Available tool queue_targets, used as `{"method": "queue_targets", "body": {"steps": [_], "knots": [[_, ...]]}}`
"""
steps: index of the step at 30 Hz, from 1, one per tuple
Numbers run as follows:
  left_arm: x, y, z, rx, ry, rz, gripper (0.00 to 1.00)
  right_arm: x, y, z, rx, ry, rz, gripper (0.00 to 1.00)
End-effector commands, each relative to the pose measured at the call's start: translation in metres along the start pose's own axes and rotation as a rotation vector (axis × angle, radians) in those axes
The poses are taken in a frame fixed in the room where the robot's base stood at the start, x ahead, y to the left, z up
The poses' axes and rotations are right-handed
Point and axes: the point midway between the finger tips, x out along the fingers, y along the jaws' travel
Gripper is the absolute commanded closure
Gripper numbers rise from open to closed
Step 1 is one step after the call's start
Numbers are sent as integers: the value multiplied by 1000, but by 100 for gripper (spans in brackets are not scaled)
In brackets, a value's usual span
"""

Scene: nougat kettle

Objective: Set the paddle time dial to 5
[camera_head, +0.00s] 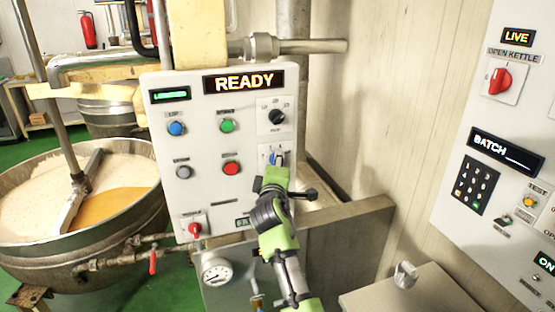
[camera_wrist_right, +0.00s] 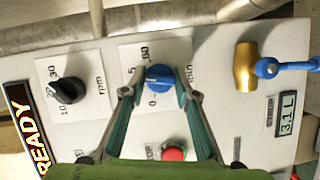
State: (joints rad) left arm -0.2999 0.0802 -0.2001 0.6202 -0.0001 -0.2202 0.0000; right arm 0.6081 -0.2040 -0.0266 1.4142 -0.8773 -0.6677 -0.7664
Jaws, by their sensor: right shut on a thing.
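The paddle time dial is a blue knob (camera_wrist_right: 158,78) on a white plate marked "min", with a scale starting at 0; in the head view its plate (camera_head: 264,153) is partly covered by my right gripper. My right gripper (camera_head: 277,168) reaches the panel from below. In the wrist view its two fingers (camera_wrist_right: 157,92) are on either side of the blue knob, shut on it. Which mark the knob points to is hard to read. My left gripper is not in view.
The control panel (camera_head: 205,205) also has a black rpm dial (camera_head: 277,117), blue, green and red buttons, and a lit READY display (camera_head: 244,81). A kettle (camera_head: 60,250) stands left, a BATCH panel (camera_head: 470,215) right.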

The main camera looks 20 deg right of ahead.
Motion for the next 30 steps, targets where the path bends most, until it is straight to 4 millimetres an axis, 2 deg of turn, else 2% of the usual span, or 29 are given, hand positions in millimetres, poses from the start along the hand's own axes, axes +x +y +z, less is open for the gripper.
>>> {"method": "queue_targets", "body": {"steps": [1, 9, 28, 29, 30], "knots": [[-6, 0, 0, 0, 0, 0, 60, 0, 1, 0, 29, -1, -16, 93], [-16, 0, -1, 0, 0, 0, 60, 0, 0, 0, 143, -2, -64, 93], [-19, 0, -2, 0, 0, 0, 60, 0, -2, 1, 184, -2, -81, 93], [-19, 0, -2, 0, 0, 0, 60, 0, -2, 1, 184, -2, -81, 67], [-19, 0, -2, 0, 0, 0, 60, 0, -1, 1, 184, -2, -80, 56]]}}
